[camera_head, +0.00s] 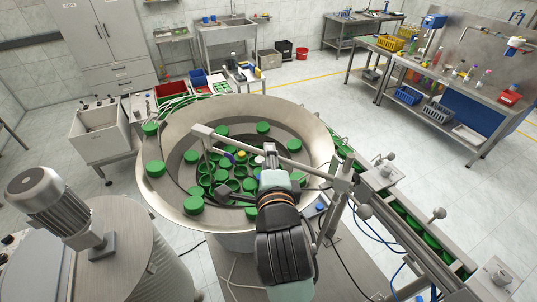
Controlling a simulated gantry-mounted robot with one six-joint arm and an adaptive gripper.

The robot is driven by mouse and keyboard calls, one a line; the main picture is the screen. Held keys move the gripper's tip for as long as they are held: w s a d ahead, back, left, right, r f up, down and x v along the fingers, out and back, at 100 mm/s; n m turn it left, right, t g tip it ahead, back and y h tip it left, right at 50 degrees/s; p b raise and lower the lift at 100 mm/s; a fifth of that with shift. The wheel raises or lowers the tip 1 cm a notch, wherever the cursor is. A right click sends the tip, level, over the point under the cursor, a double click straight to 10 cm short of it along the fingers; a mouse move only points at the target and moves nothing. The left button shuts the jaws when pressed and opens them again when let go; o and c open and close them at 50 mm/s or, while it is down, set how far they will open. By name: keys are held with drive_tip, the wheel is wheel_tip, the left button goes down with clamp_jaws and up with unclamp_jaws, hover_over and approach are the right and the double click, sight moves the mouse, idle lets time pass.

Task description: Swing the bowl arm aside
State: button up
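The bowl arm is a grey metal bar (304,168) that reaches across the feeder bowl. It runs from a post at the bowl's right rim to a blocky end over the left-centre of the bowl. The round steel bowl (318,128) holds several green caps (193,205). My gripper (268,152) is over the middle of the bowl, close to the bar. My own wrist and arm hide part of it from behind. I cannot tell whether its fingers touch the bar or are open.
A conveyor (425,243) with green caps runs from the bowl toward the lower right, with clamp posts along it. A motor (48,197) on a steel drum stands at the lower left. Workbenches and a sink line the back, with open floor between.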

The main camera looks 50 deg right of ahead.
drive_tip(key=v, duration=0.5)
drive_tip(key=shift+s+a, duration=0.2)
drive_tip(key=shift+a, duration=0.1)
drive_tip(key=w+a+f+n+y+p, duration=0.1)
drive_tip(key=a+n+y, duration=0.3)
drive_tip(key=a+n, duration=0.5)
drive_tip(key=w+a+f+n+t+y+p, duration=0.1)
drive_tip(key=a+f+n+y+p, duration=0.1)
drive_tip(key=a+n, duration=0.8)
drive_tip(key=w+a+f+n+t+y+p, duration=0.1)
drive_tip(key=a+f+n+y, duration=0.2)
drive_tip(key=a+n, duration=0.6)
drive_tip(key=a+y, duration=0.1)
drive_tip(key=y, duration=0.1)
drive_tip(key=shift+a+f+n+y, duration=0.2)
drive_tip(key=shift+f+n+y, duration=0.2)
